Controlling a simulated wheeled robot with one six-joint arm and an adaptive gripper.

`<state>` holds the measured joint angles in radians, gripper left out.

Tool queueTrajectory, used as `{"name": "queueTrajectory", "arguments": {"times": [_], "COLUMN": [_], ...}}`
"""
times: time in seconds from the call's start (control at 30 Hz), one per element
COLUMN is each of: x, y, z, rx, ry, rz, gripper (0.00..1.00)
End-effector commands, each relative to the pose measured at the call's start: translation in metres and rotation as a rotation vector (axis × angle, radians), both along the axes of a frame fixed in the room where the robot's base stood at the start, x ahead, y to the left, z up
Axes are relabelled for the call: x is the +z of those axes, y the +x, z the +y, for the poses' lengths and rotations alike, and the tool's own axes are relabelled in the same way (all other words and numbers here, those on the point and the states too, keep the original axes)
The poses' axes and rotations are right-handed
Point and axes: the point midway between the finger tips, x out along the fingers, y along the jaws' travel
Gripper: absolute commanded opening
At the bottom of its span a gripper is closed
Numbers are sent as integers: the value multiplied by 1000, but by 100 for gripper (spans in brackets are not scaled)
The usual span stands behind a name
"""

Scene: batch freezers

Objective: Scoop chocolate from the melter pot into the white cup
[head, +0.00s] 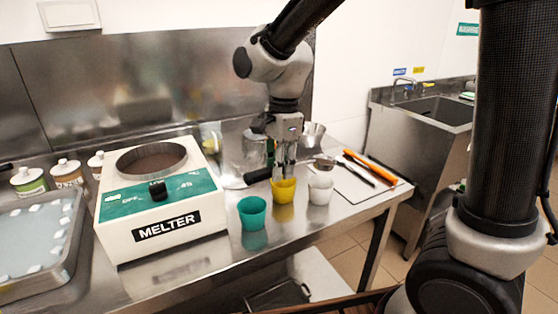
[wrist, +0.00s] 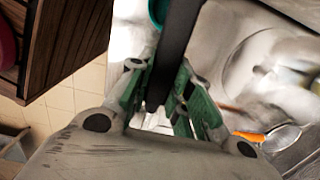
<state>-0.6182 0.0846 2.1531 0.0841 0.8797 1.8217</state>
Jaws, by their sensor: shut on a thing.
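The white cup (head: 320,189) stands upright on the steel table, right of the yellow cup (head: 283,191). The melter (head: 160,215) is at the left, with brown chocolate in its round pot (head: 151,160). My gripper (head: 284,172) is above and behind the yellow cup, shut on a black handle (head: 258,175) that sticks out to the left. The black bar (wrist: 175,45) also runs between the fingers in the wrist view. A small metal bowl (head: 324,161) shows right of the gripper; I cannot tell whether it joins the handle. The white cup's inside is hard to see.
A teal cup (head: 252,213) stands near the table's front edge. Orange and black tools (head: 372,172) lie on a board at the right. Bottles (head: 68,173) and a tray (head: 40,240) are left of the melter. A sink (head: 435,110) is farther right.

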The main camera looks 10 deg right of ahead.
Motion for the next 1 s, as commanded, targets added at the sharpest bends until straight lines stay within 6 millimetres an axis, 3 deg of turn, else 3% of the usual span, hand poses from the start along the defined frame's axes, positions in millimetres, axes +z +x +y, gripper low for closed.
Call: {"name": "queueTrajectory", "arguments": {"times": [0.1,0.57,1.0], "x": [-11,38,70], "y": [0,9,19], "z": [-1,-23,-57], "rx": [-2,-7,-6], "ry": [5,379,723], "rz": [3,119,234], "gripper": [0,0,0]}}
